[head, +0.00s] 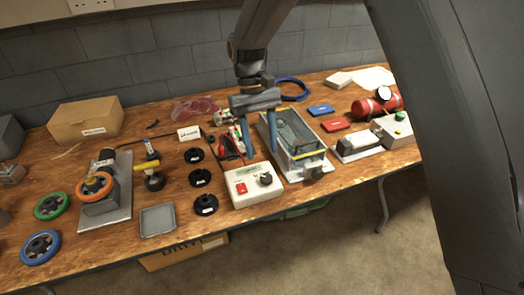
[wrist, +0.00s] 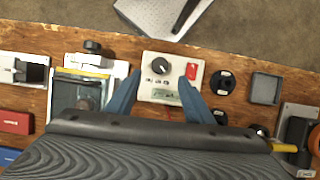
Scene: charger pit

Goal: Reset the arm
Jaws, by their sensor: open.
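My gripper (head: 259,138) is open and empty, with its two blue fingers pointing down above the workbench. In the head view it hangs over the area behind the white control box and beside the clear-lidded tray unit. In the wrist view my gripper (wrist: 155,92) has its fingers spread apart, with the control box (wrist: 158,88) showing between and beyond them. The control box (head: 253,196) has a red switch and a dark knob. My arm reaches down from the top of the head view.
The clear-lidded unit (head: 290,128) stands right of the box. Black discs (head: 200,178), a grey tray (head: 158,220) and a wheel fixture (head: 96,205) lie left. A red cylinder (head: 372,107) and a cardboard box (head: 85,120) stand on the wooden bench (head: 120,262). A wall is behind.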

